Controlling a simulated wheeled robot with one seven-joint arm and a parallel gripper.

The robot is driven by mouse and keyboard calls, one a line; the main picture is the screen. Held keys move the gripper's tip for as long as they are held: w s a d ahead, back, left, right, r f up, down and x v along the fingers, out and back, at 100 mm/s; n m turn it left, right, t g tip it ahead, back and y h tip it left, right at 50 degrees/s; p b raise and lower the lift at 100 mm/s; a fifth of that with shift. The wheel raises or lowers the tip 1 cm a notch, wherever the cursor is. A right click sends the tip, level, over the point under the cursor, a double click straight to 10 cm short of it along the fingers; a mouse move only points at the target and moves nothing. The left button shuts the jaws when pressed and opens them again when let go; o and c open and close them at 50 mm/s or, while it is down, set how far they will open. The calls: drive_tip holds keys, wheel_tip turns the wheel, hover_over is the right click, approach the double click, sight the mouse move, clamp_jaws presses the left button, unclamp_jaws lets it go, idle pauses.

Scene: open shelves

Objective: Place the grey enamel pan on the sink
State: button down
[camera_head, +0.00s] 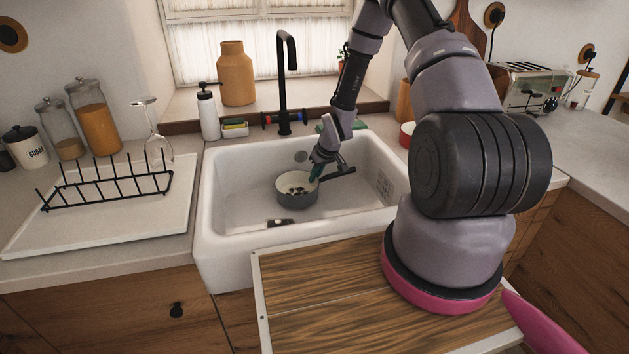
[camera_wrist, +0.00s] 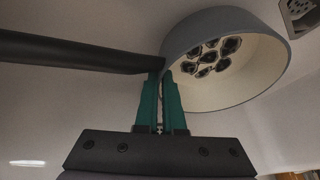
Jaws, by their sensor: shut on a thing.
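The grey enamel pan (camera_head: 297,199) is inside the white sink (camera_head: 235,220), near the basin's middle. It has a cream inside with a dark flower-like pattern and a dark handle pointing right in the head view. In the wrist view the pan (camera_wrist: 270,95) fills the upper right and its black handle (camera_wrist: 80,52) runs to the left. My gripper (camera_head: 316,174) reaches down into the basin. Its green fingers (camera_wrist: 161,88) are shut on the pan where the handle meets the wall. Whether the pan's base touches the sink floor I cannot tell.
A black faucet (camera_head: 284,85) rises behind the sink. A soap bottle (camera_head: 208,112) and sponge holder (camera_head: 235,128) stand at its back left. The sink's left floor is clear.

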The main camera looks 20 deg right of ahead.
drive_tip(key=shift+f, duration=0.7)
drive_tip(key=c, duration=1)
unclamp_jaws()
